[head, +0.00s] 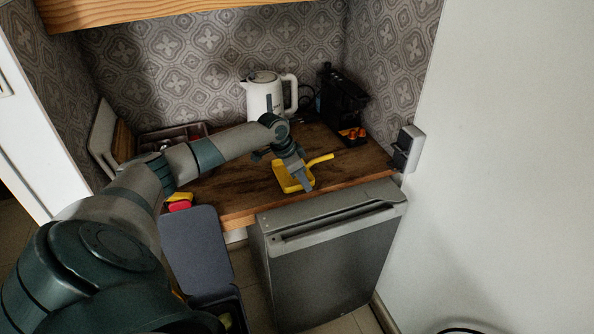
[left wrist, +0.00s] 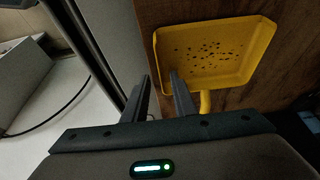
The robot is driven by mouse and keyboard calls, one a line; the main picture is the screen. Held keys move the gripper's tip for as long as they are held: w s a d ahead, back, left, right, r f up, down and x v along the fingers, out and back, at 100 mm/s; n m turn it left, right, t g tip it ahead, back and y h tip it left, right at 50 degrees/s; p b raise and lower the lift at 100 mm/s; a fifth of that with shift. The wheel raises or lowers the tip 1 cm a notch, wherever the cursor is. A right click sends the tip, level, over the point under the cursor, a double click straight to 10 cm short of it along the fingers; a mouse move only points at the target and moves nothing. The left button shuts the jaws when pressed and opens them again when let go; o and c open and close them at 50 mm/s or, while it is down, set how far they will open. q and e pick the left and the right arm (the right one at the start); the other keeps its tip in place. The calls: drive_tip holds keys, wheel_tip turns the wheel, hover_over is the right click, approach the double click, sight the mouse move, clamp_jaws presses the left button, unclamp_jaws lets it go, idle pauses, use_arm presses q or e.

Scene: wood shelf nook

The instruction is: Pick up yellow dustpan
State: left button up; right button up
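The yellow dustpan (head: 282,178) lies on the wooden counter near its front edge, with its handle pointing to the right and back in the head view. In the left wrist view the pan (left wrist: 215,55) has dark specks on it. My left gripper (head: 307,187) is above the dustpan and covers part of it. In the left wrist view its two fingers (left wrist: 161,77) are apart with nothing between them. The right finger overlaps the pan's near edge, and the handle shows to the right of that finger. Whether they touch, I cannot tell. My right gripper is not in view.
A white kettle (head: 264,96) and a black coffee machine (head: 341,104) stand at the counter's back. A grey appliance (head: 330,258) sits below the front edge. A dark open lid (head: 196,248) is at the left front. A wall (head: 500,150) bounds the right.

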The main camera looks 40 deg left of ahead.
use_arm(q)
drive_tip(key=shift+c, duration=0.3)
drive_tip(key=c, duration=0.6)
clamp_jaws()
